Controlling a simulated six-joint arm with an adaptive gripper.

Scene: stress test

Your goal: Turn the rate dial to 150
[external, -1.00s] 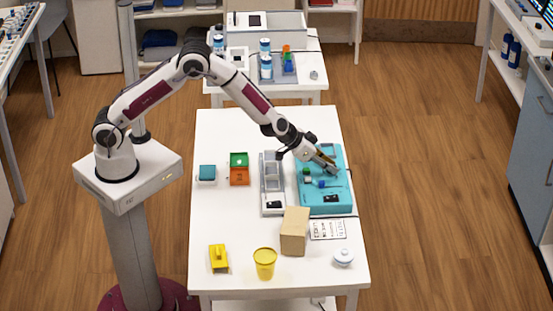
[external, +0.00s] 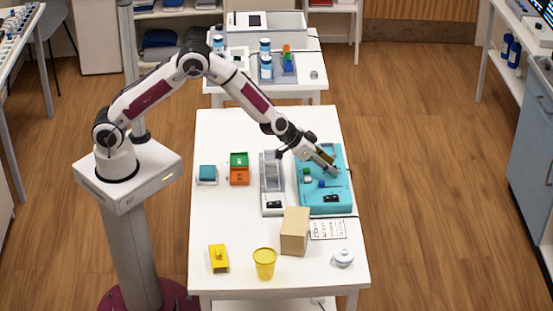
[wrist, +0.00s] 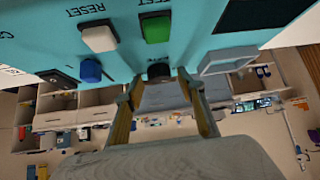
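The teal device (external: 340,207) lies on the right side of the white table. In the wrist view its panel (wrist: 200,25) carries a small black dial (wrist: 158,70) with lettering too small to read. I cannot read any setting on the dial. My gripper (wrist: 157,88) is open, its two fingers spread with the dial between and just beyond the tips; I see gaps at both sides. In the external view my gripper (external: 335,168) is low over the device's right part and hides the dial.
The panel also has a white button (wrist: 99,36), a green button (wrist: 155,28), a blue knob (wrist: 91,70) and a dark screen (wrist: 260,12). A grey tray (external: 272,208) stands left of the device. A cardboard box (external: 294,232) and a printed card (external: 328,229) are in front.

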